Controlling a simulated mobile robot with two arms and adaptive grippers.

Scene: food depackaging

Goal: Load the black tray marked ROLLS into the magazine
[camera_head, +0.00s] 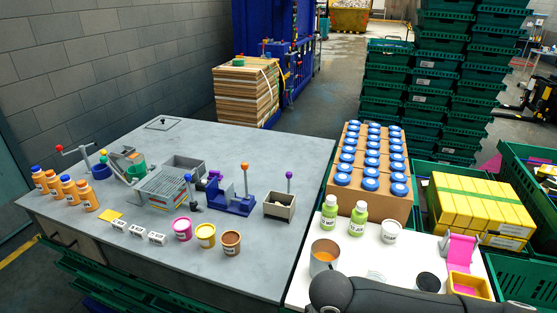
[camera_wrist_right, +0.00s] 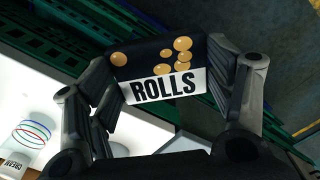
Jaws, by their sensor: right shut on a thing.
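The black tray marked ROLLS (camera_wrist_right: 150,58) shows in the right wrist view, with a white label and several round golden rolls pictured on it. My right gripper (camera_wrist_right: 182,62) is shut on it, one finger on each side, and holds it tilted. In the head view my right arm (camera_head: 400,298) crosses the bottom right, but its gripper and the tray are out of sight. I cannot tell for sure which thing is the magazine; a grey machine with a slatted bed (camera_head: 160,187) stands on the grey table. My left gripper is in neither view.
The grey table (camera_head: 255,150) has free room at its back. Blue fixture (camera_head: 232,203), tubs and orange bottles stand along its front. The white table (camera_head: 300,290) holds green bottles (camera_head: 357,218), a metal can (camera_head: 324,256) and a pink and yellow holder (camera_head: 462,250). Green crates (camera_head: 385,85) stand behind.

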